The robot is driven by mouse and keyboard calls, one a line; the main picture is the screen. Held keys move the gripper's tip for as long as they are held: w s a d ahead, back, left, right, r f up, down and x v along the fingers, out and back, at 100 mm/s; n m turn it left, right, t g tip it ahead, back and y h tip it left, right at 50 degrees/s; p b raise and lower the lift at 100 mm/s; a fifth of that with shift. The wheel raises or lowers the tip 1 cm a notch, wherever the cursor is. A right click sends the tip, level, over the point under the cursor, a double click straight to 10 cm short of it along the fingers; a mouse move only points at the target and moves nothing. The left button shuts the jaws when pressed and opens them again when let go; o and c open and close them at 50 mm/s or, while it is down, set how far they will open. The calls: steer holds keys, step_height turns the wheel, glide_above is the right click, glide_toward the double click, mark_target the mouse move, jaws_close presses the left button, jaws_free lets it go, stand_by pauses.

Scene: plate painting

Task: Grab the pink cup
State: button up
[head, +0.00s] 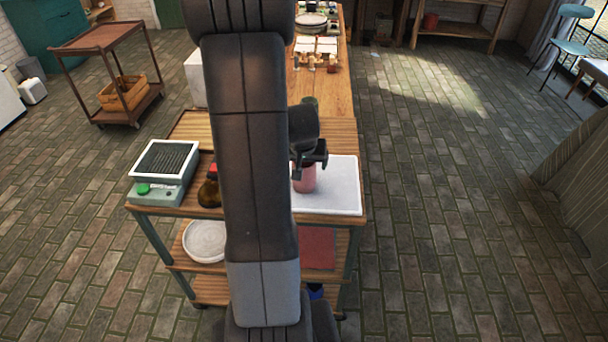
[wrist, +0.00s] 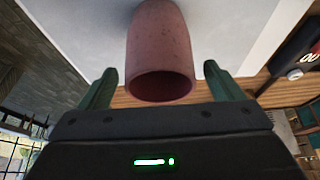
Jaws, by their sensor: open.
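The pink cup (head: 305,180) stands on a white board (head: 335,198) at the right end of the wooden table. My gripper (wrist: 160,85) is open, with one green finger on each side of the cup. Gaps show between the fingers and the cup wall.
A scale-like green device (head: 165,165) and a brown bottle (head: 209,190) stand left of my arm. A white plate (head: 204,241) lies on the lower shelf. A longer wooden table (head: 335,92) holding small items extends behind. The right part of the white board is clear.

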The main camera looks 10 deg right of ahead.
steer(key=shift+x, duration=0.75)
steer(key=c, duration=1.4)
steer(key=shift+r, duration=0.15)
